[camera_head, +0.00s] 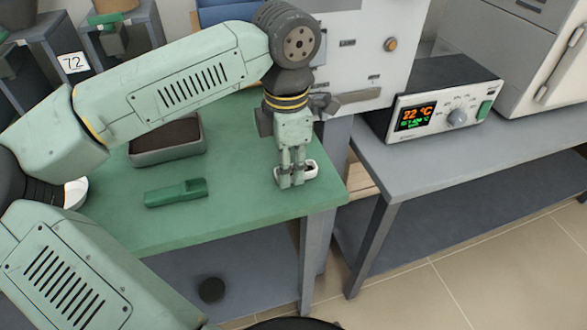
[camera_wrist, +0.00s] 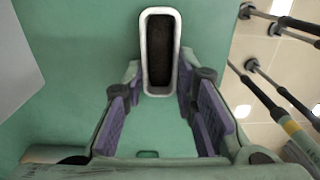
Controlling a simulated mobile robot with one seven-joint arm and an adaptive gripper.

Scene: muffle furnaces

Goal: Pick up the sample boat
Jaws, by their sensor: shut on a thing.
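The sample boat (camera_head: 312,173) is a small white, narrow trough with dark material inside. It is at the right end of the green table top (camera_head: 230,208). In the wrist view the boat (camera_wrist: 146,45) points away from me, with its near end between my fingers. My gripper (camera_head: 291,184) points down at the boat and is shut on it; it also shows in the wrist view (camera_wrist: 155,95). The fingers hide part of the boat in the head view. I cannot tell whether the boat touches the table.
A grey tray (camera_head: 170,157) with dark filling and a green block (camera_head: 176,193) are left of my gripper. A white bowl (camera_head: 76,191) is at far left. A controller (camera_head: 440,110) reading 22 °C stands on the grey bench (camera_head: 400,175) at right. The table's right edge is close.

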